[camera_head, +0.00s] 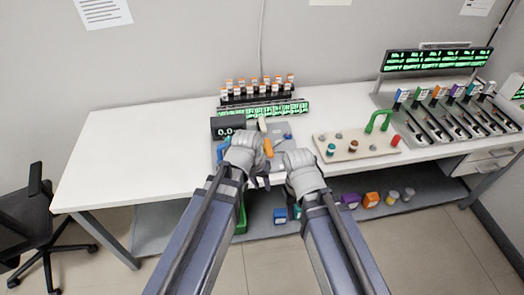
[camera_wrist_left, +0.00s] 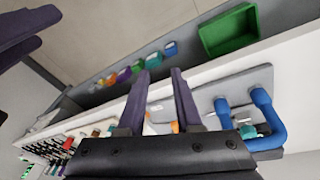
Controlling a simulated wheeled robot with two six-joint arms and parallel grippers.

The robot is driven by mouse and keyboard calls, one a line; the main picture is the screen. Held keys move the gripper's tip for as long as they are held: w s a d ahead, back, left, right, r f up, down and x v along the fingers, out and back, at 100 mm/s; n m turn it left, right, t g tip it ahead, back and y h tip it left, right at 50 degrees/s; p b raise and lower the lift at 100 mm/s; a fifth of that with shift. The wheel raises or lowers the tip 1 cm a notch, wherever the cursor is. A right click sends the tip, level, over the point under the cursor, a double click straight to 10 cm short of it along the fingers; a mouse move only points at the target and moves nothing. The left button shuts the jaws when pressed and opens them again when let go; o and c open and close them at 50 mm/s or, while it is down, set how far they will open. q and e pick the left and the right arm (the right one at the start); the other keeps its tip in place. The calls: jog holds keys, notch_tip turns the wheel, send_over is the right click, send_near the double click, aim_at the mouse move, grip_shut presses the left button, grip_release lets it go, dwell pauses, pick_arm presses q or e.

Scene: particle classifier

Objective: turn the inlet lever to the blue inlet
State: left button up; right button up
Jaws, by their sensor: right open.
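A grey device plate (camera_head: 287,130) lies on the white table, with a small display reading about 0.0. An orange lever-like part (camera_head: 268,147) stands on it beside my left gripper. Blue bent tubing (camera_head: 221,152) is at the plate's left side; it is large in the left wrist view (camera_wrist_left: 266,118), right of the fingers. My left gripper (camera_head: 260,181) is low over the table's front part. Its fingers are apart in the left wrist view (camera_wrist_left: 160,85), with an orange bit (camera_wrist_left: 175,127) beyond them. My right gripper (camera_head: 290,160) is just to its right; its fingertips are mostly hidden.
A board with knobs and a green handle (camera_head: 378,122) stands right of the device. A rack of orange-capped vials (camera_head: 257,90) is behind. Slotted equipment (camera_head: 450,115) fills the right end. A green bin (camera_wrist_left: 228,32) is below. The table's left part is clear.

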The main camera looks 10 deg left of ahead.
aim_at(269, 149)
pick_arm(q)
jog(key=w+a+r+n+t, duration=0.1)
jog(key=w, duration=0.3)
jog(key=w+a+r+n+t+h, duration=0.1)
jog(key=w+a, duration=0.1)
jog(key=w, duration=0.2)
jog(key=w+a+r+n+t+h, duration=0.1)
jog(key=w+a+t, duration=0.1)
jog(key=w, duration=0.2)
jog(key=shift+w+a+r+n, duration=0.15)
jog(key=shift+w+a+n, duration=0.05)
jog(key=shift+a+n, duration=0.1)
grip_shut()
jog(key=shift+w+a+r, duration=0.15)
jog(key=shift+w+a, duration=0.05)
jog(key=shift+w, duration=0.1)
jog(key=b+x, duration=0.8)
jog(key=x, duration=0.2)
jog(key=shift+w+d+r, duration=0.1)
jog(key=shift+w+d, duration=0.05)
jog(key=shift+d, duration=0.05)
